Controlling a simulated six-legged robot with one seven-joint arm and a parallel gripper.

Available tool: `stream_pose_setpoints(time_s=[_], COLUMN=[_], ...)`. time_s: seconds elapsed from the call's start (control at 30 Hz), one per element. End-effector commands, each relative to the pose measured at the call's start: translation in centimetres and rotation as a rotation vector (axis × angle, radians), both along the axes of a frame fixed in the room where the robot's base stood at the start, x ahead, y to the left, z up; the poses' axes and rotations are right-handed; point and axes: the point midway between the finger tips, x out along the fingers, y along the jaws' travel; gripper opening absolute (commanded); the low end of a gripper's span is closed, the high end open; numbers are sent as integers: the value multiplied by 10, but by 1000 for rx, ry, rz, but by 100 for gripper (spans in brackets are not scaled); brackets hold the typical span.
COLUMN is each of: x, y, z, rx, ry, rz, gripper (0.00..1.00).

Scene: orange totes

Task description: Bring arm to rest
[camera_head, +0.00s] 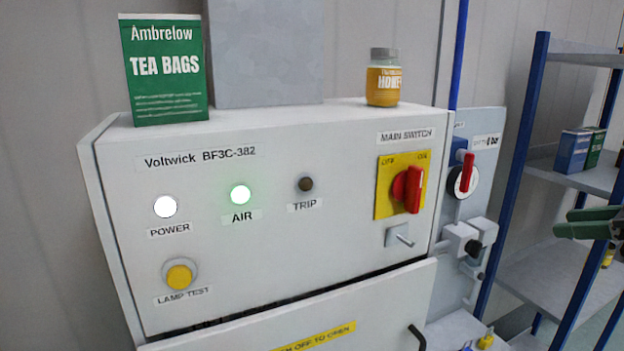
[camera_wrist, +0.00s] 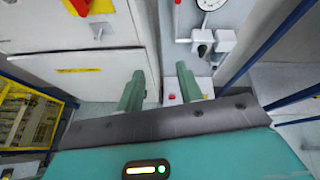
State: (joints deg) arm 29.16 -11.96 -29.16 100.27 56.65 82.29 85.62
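My gripper (camera_head: 578,222) shows at the right edge of the head view, with its dull green fingers in front of the blue-post shelving and the rest of the arm out of frame. In the wrist view my gripper (camera_wrist: 158,84) has its two fingers apart with nothing between them. It is clear of the control cabinet (camera_head: 330,150), which stands to its left. The cabinet's red main switch (camera_head: 408,190) on a yellow plate points toward its right-hand mark. The power lamp (camera_head: 165,207) is lit white and the air lamp (camera_head: 240,194) green; the trip lamp (camera_head: 305,184) is dark.
A green tea box (camera_head: 165,75) and a honey jar (camera_head: 383,78) stand on the cabinet top. A grey panel with a red-handled valve (camera_head: 465,175) is right of the cabinet. Shelving (camera_head: 560,270) stands further right. A yellow mesh frame (camera_wrist: 28,118) is left in the wrist view.

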Motion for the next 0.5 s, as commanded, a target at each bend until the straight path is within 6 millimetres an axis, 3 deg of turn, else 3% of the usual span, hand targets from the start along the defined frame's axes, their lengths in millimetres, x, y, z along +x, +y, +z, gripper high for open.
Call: stream_pose_setpoints(time_s=[0.27, 0.37, 0.5], x=[12, 9, -6], y=[78, 117, 181], z=[-53, -82, -134], rx=[-358, -562, -959], ry=[12, 2, -51], rz=[303, 487, 866], gripper=[36, 36, 36])
